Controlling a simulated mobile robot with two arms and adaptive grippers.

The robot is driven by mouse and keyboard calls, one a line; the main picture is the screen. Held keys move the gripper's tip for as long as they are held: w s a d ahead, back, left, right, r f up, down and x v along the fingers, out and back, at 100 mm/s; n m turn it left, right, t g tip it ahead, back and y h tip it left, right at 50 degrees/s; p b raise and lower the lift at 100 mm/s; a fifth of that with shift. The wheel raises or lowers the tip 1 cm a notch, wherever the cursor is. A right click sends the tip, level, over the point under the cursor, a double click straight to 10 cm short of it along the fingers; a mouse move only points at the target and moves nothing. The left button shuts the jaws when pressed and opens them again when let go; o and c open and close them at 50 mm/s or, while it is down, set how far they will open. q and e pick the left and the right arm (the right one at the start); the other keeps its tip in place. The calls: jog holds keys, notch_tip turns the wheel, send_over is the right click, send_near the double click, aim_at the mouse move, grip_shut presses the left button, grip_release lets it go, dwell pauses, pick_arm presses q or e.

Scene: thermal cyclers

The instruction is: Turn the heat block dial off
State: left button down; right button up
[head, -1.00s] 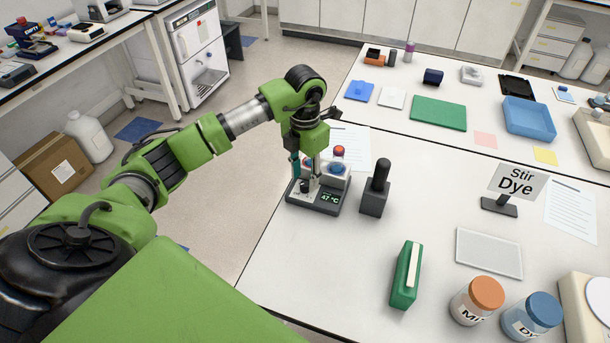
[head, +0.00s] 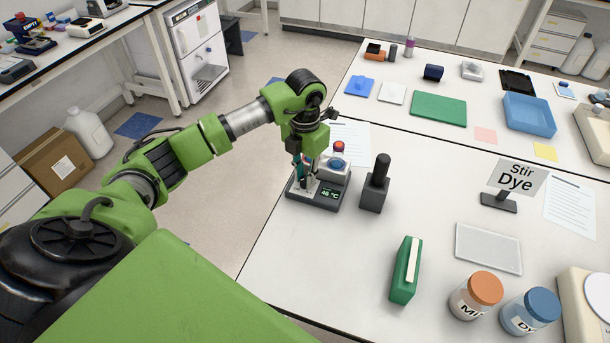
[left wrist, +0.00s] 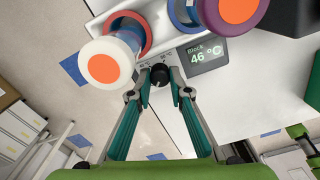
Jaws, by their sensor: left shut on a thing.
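The heat block (head: 318,203) is a small dark-edged unit at the left part of the near table. Its display (left wrist: 207,53) reads 46 °C in the left wrist view. The black dial (left wrist: 160,73) sits left of the display. My left gripper (head: 305,187) points down at the front of the block, and in the left wrist view its two fingertips (left wrist: 160,86) are shut on the dial, one at each side. In the head view the fingers hide the dial. Tubes with orange-marked caps (left wrist: 104,69) stand in the block behind the dial. My right gripper is not in view.
A dark upright block with a handle (head: 376,185) stands close to the right of the heat block. A green case (head: 406,270), two labelled jars (head: 476,296) and a "Stir Dye" sign (head: 515,178) stand further right.

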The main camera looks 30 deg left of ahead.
aim_at(305, 179)
pick_arm(q)
jog(key=shift+n, duration=0.3)
jog(key=c, duration=1.9)
grip_release()
notch_tip(305, 179, up, 12)
